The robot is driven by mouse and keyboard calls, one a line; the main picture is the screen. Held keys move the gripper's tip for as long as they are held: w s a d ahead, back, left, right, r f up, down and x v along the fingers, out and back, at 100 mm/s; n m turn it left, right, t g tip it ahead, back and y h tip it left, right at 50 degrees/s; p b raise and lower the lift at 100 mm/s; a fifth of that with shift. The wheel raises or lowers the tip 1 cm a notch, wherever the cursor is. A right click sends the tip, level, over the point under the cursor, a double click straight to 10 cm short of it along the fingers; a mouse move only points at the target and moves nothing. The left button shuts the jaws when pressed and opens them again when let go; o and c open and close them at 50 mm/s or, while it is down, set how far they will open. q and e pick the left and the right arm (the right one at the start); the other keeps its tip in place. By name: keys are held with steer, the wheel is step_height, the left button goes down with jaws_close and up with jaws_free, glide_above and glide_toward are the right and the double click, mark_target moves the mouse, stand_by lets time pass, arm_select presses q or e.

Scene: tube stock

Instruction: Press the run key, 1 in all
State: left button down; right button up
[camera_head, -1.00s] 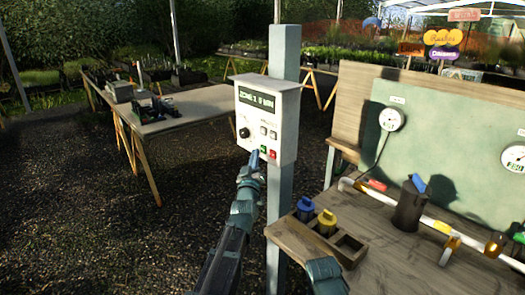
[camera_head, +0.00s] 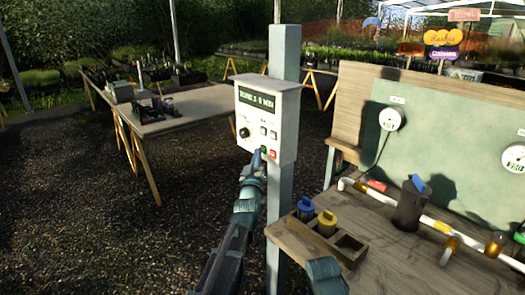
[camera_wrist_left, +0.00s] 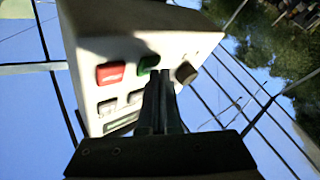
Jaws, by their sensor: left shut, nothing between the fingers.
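A white control box (camera_head: 268,118) with a lit display hangs on a grey post. Its front has a black knob (camera_head: 244,132), several small pale keys, a green key (camera_head: 263,149) and a red key (camera_head: 272,154). The lettering is too small to read. My left gripper (camera_head: 256,158) is shut and empty, its tips at the lower front of the box by the green key. In the left wrist view the shut fingers (camera_wrist_left: 160,74) point between the green key (camera_wrist_left: 148,63) and the knob (camera_wrist_left: 186,72), partly hiding the green key's edge. I cannot tell whether they touch it.
A wooden bench (camera_head: 385,235) at the right carries a small wooden rack (camera_head: 290,236) with blue and yellow capped items, a white pipe and a green gauge panel (camera_head: 455,150). Another table (camera_head: 190,108) stands at the back left. The gravel at left is clear.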

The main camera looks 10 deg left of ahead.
arm_select(q)
steer(key=shift+w+d, duration=0.15)
steer(key=shift+w, duration=0.05)
steer(key=shift+s, duration=0.15)
stand_by(0.5)
steer(key=shift+s+a, duration=0.45)
steer(key=shift+s, duration=0.05)
steer(key=shift+s+a, duration=0.8)
steer(key=shift+s, duration=0.2)
steer(key=shift+s+a, duration=0.75)
steer(key=shift+s, duration=0.25)
steer(key=shift+f, duration=0.1)
